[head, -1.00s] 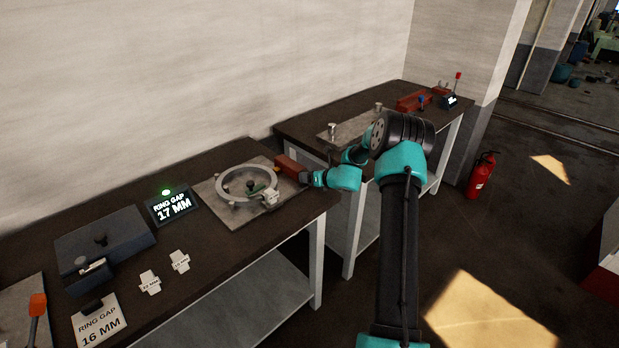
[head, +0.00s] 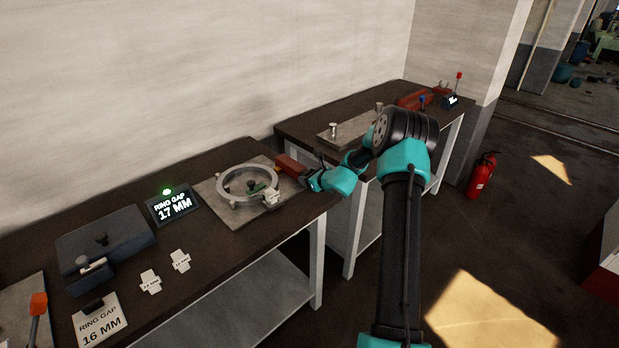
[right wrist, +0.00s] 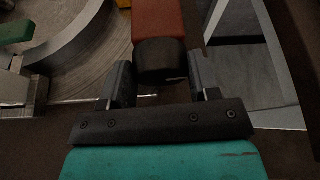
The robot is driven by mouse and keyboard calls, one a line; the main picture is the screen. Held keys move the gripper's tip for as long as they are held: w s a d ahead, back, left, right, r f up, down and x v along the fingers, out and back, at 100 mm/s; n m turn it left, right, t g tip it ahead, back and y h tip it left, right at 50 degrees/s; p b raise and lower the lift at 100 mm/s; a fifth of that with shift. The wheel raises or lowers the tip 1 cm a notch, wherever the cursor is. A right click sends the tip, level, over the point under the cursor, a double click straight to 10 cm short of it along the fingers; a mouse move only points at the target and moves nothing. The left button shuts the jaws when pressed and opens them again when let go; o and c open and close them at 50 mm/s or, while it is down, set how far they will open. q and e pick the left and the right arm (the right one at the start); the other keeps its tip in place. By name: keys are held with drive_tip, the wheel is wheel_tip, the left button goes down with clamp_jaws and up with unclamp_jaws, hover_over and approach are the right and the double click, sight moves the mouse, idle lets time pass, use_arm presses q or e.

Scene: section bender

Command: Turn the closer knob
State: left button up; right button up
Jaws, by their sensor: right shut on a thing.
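The closer is a red body (head: 287,164) at the right edge of the ring's plate, on the near bench. Its dark round knob (right wrist: 161,62) shows at the end of the red body in the right wrist view. My right gripper (head: 308,179) is at that knob, with one finger on each side, shut on it. A pale metal ring (head: 231,196) lies on the plate, with a green part inside it. The display (head: 173,206) reads RING GAP 17 MM, with a green light on top. A card (head: 99,324) reads RING GAP 16 MM. My left gripper is out of view.
A blue-grey case (head: 106,248) and two small white gauges (head: 180,261) stand left of the plate. A second bench (head: 300,131) with a similar plate and red part is behind my right arm. A fire extinguisher (head: 481,177) stands on the floor.

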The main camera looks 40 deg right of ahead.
idle(0.4)
drive_tip(key=o, duration=0.9)
drive_tip(key=shift+o, duration=0.2)
drive_tip(key=v, duration=1.7)
drive_tip(key=shift+s+a, duration=0.15)
drive_tip(key=shift+s, duration=0.05)
drive_tip(key=shift+r, duration=0.1)
